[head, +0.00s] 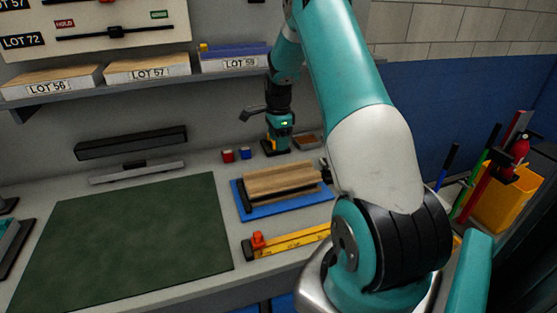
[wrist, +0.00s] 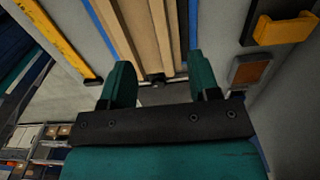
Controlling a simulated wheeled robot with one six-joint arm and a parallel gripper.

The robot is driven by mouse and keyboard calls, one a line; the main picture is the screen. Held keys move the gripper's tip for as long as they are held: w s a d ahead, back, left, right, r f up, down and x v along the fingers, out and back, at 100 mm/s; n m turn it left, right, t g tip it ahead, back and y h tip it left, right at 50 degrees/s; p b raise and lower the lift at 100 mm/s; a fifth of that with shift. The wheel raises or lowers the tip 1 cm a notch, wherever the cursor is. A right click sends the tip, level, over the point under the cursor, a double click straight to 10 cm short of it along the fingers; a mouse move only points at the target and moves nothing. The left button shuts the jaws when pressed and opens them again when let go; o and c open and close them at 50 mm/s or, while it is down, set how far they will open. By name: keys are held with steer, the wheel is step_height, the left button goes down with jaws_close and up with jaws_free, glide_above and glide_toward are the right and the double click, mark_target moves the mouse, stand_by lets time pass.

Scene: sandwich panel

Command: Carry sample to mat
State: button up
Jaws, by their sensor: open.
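The sample (head: 282,178) is a pale wood-coloured layered panel lying on a flat blue base (head: 290,210) on the bench. A black fitting shows at its right end. In the wrist view the sample (wrist: 147,35) runs up from between my fingertips. My gripper (head: 278,148) points down and appears above and behind the sample in the head view. I cannot tell the exact height above the sample. The dark green mat (head: 130,240) lies flat and bare on the left.
A yellow ruler (head: 290,240) with a red stop lies in front of the blue base. Small red (head: 228,156) and blue (head: 244,154) blocks and a brown-topped pad (head: 307,142) sit behind. A black bar (head: 130,143) is behind the mat. A shelf of LOT boxes (head: 148,68) hangs above.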

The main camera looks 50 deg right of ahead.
mark_target(278, 167)
step_height(278, 167, down, 10)
steer(key=shift+f+p, duration=0.15)
steer(key=shift+p, duration=1)
steer(key=c, duration=1)
steer(key=o, duration=0.3)
steer(key=shift+c, duration=1.3)
steer(key=shift+r+p, duration=2.2)
steer(key=shift+r, duration=1.55)
